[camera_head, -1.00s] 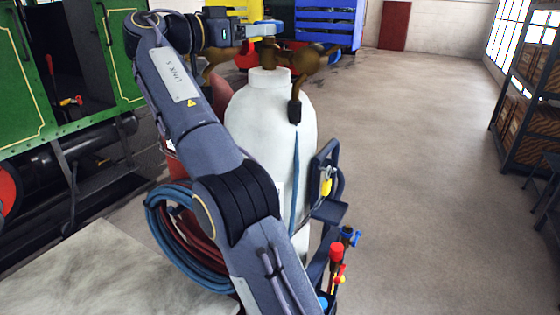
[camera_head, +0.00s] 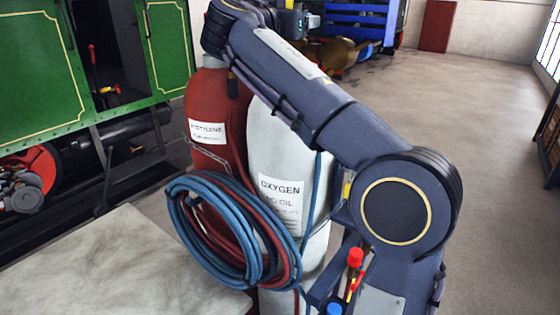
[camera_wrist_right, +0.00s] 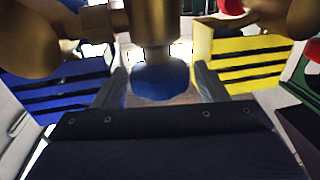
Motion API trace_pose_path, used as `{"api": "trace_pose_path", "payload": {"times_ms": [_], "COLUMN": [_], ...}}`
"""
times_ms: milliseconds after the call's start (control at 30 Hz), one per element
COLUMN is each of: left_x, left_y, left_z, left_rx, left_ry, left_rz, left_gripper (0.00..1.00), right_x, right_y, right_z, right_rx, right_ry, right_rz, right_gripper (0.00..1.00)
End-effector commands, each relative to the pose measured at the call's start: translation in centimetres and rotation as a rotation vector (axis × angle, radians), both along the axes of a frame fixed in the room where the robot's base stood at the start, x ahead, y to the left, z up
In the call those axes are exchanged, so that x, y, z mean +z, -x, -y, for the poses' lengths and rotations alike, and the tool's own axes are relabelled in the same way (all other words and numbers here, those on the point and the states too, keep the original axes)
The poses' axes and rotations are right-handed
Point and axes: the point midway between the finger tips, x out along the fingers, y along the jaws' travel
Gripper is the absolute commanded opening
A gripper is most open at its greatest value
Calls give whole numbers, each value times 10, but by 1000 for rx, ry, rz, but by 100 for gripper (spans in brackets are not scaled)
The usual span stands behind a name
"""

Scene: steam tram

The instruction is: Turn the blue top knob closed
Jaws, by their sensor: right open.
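The blue top knob (camera_wrist_right: 161,80) sits on the end of a brass stem in the right wrist view. My right gripper (camera_wrist_right: 159,72) is open, with one finger on each side of the knob and a visible gap at both sides. In the head view my right gripper (camera_head: 311,20) is at the top, above the white oxygen cylinder (camera_head: 282,203). I cannot make out the knob there. Brass fittings (camera_head: 342,52) show to the right of the gripper, partly hidden by my arm. My left gripper is not in view.
A red acetylene cylinder (camera_head: 207,132) stands left of the oxygen cylinder. Coiled blue and red hoses (camera_head: 225,262) hang in front. A pale table top (camera_head: 120,268) is at lower left, beside the green engine (camera_head: 60,80). The floor at right (camera_head: 480,110) is open.

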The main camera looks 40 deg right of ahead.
Motion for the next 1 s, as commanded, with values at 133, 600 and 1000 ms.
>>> {"api": "trace_pose_path", "payload": {"times_ms": [133,600,1000], "left_x": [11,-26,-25], "left_y": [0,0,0], "left_z": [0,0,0], "left_rx": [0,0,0], "left_ry": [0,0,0], "left_rz": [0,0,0], "left_gripper": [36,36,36], "right_x": [4,-4,-68], "right_y": [5,47,68], "right_z": [3,-52,-73], "right_rx": [164,263,384], "right_ry": [-2,-1,-78], "right_rz": [1,1,-227], "right_gripper": [67,67,67]}}
